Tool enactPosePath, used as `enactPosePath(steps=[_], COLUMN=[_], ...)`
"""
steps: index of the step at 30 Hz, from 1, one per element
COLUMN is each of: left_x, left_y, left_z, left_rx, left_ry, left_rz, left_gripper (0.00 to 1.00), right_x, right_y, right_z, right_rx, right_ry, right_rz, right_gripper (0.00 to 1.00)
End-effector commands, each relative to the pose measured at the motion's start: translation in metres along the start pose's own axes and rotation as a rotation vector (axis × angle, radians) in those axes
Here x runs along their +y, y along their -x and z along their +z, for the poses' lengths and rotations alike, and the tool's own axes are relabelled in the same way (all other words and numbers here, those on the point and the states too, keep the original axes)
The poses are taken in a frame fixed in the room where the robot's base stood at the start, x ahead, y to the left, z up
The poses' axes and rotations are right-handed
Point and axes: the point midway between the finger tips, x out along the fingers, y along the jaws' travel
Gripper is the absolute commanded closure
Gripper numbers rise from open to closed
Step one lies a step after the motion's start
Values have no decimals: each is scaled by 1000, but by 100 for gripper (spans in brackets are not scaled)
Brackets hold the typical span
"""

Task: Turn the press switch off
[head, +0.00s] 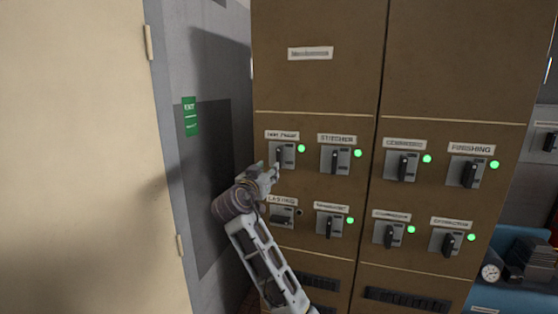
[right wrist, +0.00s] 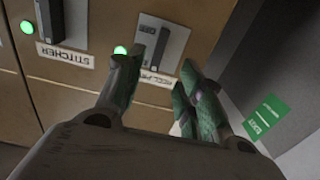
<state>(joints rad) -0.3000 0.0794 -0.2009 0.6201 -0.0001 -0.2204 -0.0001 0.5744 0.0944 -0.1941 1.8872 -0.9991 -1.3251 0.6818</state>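The press switch (head: 284,155) is the top left switch on the brown cabinet, under a label that seems to read heel press. Its dark handle stands upright and its green light is lit. In the right wrist view the press switch (right wrist: 172,46) appears upside down, just beyond my fingertips, with its label partly hidden by a finger. My right gripper (head: 270,174) is just below and left of the switch in the head view. In the right wrist view my right gripper (right wrist: 160,65) is open, with nothing between its green-padded fingers. My left gripper is not in view.
The stitcher switch (head: 336,160) is close on the right, upright with a green light. The lasting switch (head: 281,217) below has a sideways handle and an unlit lamp. Several more lit switches fill the cabinet (head: 318,85). A grey wall with a green exit sign (head: 190,116) stands left.

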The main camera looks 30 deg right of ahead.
Motion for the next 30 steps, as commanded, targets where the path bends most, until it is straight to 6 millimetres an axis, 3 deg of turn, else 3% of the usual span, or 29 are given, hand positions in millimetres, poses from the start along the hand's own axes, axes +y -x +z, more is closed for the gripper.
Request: enactPosePath(steps=[30], left_x=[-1], left_y=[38], left_z=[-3], left_rx=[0], left_ry=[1], left_rz=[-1], left_gripper=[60], right_x=[0], right_y=[-116], right_z=[-3], right_rx=[1], right_ry=[1], right_rz=[1], right_gripper=[62])
